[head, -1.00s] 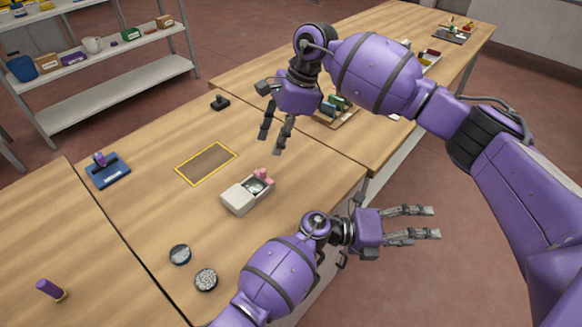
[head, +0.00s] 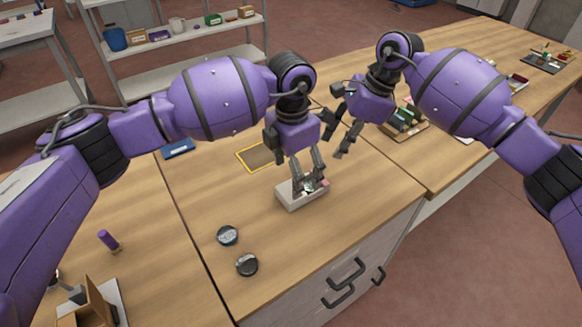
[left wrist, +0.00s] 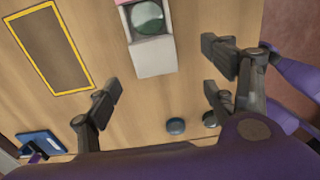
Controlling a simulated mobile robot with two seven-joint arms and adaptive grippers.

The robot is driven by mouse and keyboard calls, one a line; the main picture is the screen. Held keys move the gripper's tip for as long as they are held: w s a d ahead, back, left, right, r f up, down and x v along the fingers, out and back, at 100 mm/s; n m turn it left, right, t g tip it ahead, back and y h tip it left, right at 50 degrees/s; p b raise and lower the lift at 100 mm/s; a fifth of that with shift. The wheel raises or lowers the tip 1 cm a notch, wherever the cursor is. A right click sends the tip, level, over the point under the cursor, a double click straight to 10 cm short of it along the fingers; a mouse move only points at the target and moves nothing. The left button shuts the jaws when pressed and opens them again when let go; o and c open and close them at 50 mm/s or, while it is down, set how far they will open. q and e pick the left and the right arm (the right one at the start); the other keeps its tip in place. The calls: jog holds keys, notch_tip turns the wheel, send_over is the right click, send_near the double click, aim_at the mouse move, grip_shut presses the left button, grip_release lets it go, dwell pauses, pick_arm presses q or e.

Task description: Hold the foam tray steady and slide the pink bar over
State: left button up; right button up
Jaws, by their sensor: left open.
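The pale foam tray (head: 290,200) stands on the bench, partly covered by my left gripper (head: 309,187). In the left wrist view the tray (left wrist: 152,62) shows a round greenish piece in its recess. The pink bar (head: 326,183) shows as a small patch at the tray's far right end, mostly hidden. My left gripper points down over the tray with fingers spread; in its wrist view the open fingers (left wrist: 162,85) have the tray's near end ahead of the gap. I cannot tell whether they touch it. My right gripper (head: 336,133) hangs open and empty, behind and right of the tray.
Two round tins (head: 228,235) (head: 247,264) lie front left of the tray. A yellow-bordered mat (head: 250,153) lies behind it. A rack of coloured pieces (head: 405,122) is beyond my right gripper.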

aim_at(290, 191)
pick_arm(q)
jog(key=shift+w+a, duration=0.2)
jog(key=shift+a, duration=0.15)
jog(key=shift+f, duration=3.75)
